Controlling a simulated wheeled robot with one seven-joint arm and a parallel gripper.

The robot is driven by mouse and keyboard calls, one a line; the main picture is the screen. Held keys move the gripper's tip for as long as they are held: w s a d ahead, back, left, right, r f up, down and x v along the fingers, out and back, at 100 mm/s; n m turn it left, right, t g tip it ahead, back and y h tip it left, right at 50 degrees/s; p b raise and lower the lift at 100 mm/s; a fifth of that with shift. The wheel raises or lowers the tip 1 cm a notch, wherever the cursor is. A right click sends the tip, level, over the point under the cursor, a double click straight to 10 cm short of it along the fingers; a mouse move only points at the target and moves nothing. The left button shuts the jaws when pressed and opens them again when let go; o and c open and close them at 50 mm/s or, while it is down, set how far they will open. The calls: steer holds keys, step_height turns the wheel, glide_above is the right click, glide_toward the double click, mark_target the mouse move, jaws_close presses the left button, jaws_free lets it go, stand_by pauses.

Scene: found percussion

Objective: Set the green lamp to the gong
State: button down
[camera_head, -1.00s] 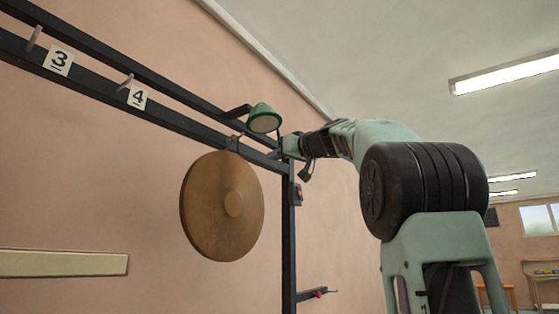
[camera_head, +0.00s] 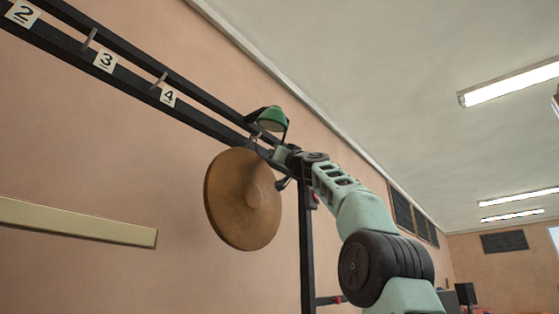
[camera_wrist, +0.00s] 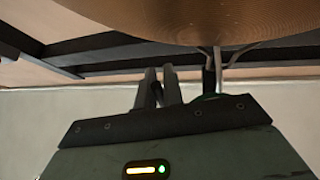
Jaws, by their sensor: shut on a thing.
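The green lamp (camera_head: 271,120) is at the right end of the black rack, above and to the right of the gong. Its pale face is turned downward. The round brown gong (camera_head: 243,199) hangs below the rack; its edge fills the top of the wrist view (camera_wrist: 215,20). My gripper (camera_head: 279,155) is just below the lamp, close to the gong's upper right edge. In the wrist view its fingers (camera_wrist: 158,90) are shut on a thin dark part, apparently the lamp's arm. The exact grip is small and partly hidden. I cannot tell whether the lamp touches the gong.
The black rack (camera_head: 205,123) runs along the wall with pegs and number cards, including the 4 card (camera_head: 168,97). Its upright post (camera_head: 307,255) stands beside the gong. A pale ledge (camera_head: 75,221) is on the wall at left. Open room lies to the right.

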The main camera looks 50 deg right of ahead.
steer(key=shift+w+r, duration=0.15)
steer(key=shift+w, duration=0.1)
steer(key=shift+r+t, duration=0.1)
steer(key=shift+t, duration=0.2)
steer(key=c, duration=1.5)
jaws_free()
steer(key=b+v, duration=1.7)
steer(key=shift+s+a+f, duration=0.1)
steer(key=shift+s+f, duration=0.05)
steer(key=shift+f, duration=0.05)
